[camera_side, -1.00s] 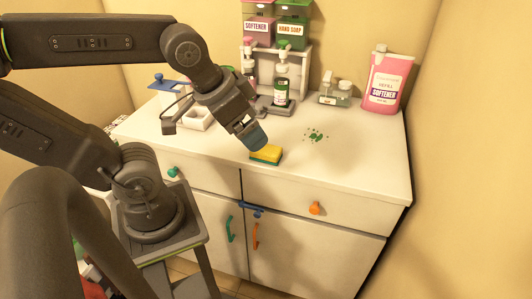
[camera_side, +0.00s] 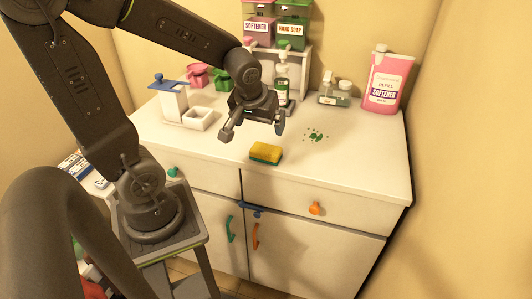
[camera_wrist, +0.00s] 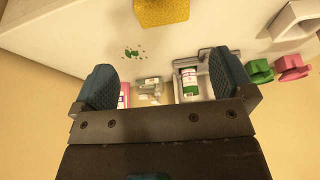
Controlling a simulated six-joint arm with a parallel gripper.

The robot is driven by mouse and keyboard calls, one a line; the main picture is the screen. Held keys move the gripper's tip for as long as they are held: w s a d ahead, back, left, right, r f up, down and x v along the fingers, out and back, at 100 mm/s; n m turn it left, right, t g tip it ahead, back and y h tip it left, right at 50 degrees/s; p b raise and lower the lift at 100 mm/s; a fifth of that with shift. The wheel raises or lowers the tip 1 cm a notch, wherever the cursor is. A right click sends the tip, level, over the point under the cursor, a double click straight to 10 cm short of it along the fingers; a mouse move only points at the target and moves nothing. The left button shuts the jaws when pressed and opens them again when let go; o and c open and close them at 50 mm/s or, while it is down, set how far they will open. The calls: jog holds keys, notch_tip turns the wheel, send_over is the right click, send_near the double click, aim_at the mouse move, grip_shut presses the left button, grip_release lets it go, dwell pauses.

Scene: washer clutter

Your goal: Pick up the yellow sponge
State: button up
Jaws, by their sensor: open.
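The yellow sponge (camera_side: 266,151) has a green underside and lies flat near the front edge of the white counter (camera_side: 350,155). It also shows at the top of the wrist view (camera_wrist: 162,12), cut off by the frame edge. My gripper (camera_side: 252,134) is open and empty. It is in the air above the counter, behind and a little left of the sponge in the side view, apart from it. In the wrist view both blue-grey finger pads are spread wide with nothing between them touching.
Green crumbs (camera_side: 315,136) lie right of the sponge. A pink softener bottle (camera_side: 387,80) stands at the back right, with small bottles (camera_side: 335,94) beside it. A pump bottle (camera_side: 281,82) stands behind my gripper. White containers (camera_side: 199,118) stand left. The front right counter is clear.

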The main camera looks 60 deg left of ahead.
aim_at(266, 149)
jog(key=x, duration=1.4)
jog(key=shift+a, duration=0.2)
jog(key=c, duration=0.6)
